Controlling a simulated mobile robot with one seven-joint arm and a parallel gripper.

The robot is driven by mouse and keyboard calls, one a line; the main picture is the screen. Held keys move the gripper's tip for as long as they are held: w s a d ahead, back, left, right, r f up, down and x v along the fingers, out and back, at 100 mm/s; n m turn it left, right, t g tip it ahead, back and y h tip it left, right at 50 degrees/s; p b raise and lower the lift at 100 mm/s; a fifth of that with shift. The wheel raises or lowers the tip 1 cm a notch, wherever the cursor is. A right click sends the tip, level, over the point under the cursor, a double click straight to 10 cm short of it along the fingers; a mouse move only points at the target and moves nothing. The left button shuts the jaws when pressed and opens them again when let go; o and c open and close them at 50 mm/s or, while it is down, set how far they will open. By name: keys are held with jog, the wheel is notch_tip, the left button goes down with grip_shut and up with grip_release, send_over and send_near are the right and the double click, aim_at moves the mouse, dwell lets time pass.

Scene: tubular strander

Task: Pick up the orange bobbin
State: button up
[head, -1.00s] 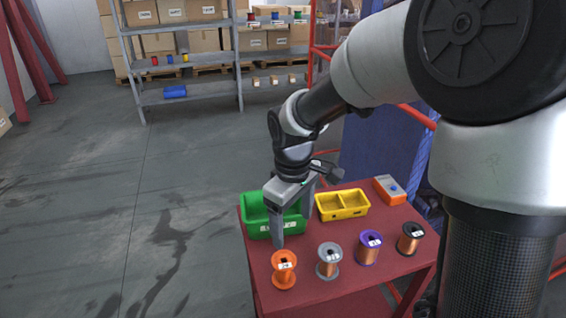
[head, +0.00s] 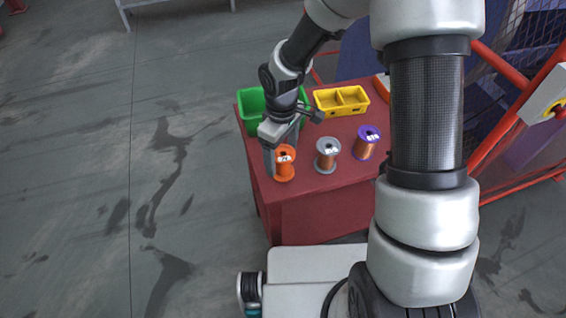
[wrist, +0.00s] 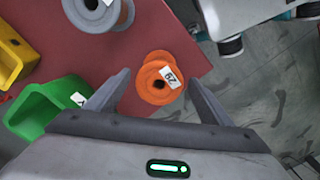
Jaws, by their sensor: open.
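The orange bobbin (head: 285,163) stands upright at the front left corner of the red table. In the wrist view the bobbin (wrist: 160,78) shows from above, with a white label marked 29 on its top flange. My gripper (wrist: 161,85) is open, with one finger on either side of the bobbin in that view.
A grey bobbin (head: 327,155) and a purple bobbin (head: 366,142) stand in a row to the right. A green bin (head: 250,103) and a yellow two-part tray (head: 341,100) are behind. The red table (head: 315,182) has its edge close to the orange bobbin.

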notch_tip(320, 180, down, 5)
jog(key=shift+d+r, duration=0.1)
jog(key=shift+d, duration=0.05)
